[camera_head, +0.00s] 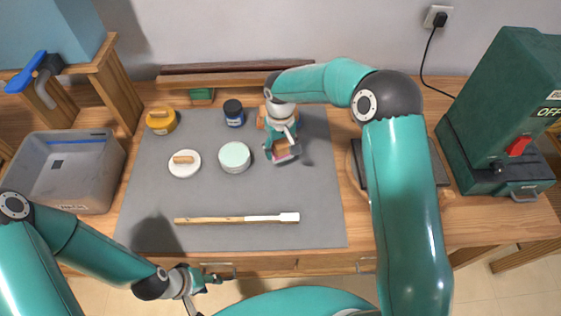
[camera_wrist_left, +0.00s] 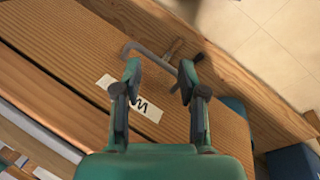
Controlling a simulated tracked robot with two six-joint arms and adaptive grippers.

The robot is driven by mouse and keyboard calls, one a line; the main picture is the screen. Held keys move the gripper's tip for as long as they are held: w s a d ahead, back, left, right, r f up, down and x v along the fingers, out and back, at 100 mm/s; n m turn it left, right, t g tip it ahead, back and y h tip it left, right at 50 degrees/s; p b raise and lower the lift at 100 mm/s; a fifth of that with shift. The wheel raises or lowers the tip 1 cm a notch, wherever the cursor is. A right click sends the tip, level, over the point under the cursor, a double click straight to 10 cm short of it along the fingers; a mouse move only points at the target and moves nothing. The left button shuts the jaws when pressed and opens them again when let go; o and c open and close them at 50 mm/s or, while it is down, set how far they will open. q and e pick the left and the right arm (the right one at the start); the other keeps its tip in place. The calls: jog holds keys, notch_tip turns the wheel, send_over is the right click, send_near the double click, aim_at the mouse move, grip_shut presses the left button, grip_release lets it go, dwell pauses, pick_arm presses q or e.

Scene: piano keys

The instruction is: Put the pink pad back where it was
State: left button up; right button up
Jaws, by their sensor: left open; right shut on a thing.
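The pink pad (camera_head: 286,158) shows as a small pink edge under a brownish block at the upper right of the grey mat (camera_head: 215,201). My right gripper (camera_head: 283,148) is shut on it from above and partly hides it; whether it touches the mat is hard to tell. My left gripper (camera_head: 212,279) is open and empty in front of the bench's front edge. In the left wrist view its open fingers (camera_wrist_left: 160,78) are above a wooden front with a "W" label (camera_wrist_left: 130,98) and a metal handle (camera_wrist_left: 152,58).
A grey bin (camera_head: 62,170) stands left, a green machine (camera_head: 500,110) right.

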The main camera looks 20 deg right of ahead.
aim_at(280, 142)
jog(key=shift+f+b, duration=1.15)
jog(key=shift+f, duration=1.25)
jog(key=shift+r, duration=0.1)
jog(key=o, duration=1)
notch_tip(280, 142, up, 12)
jog(key=p, duration=0.6)
jog(key=shift+p, duration=0.4)
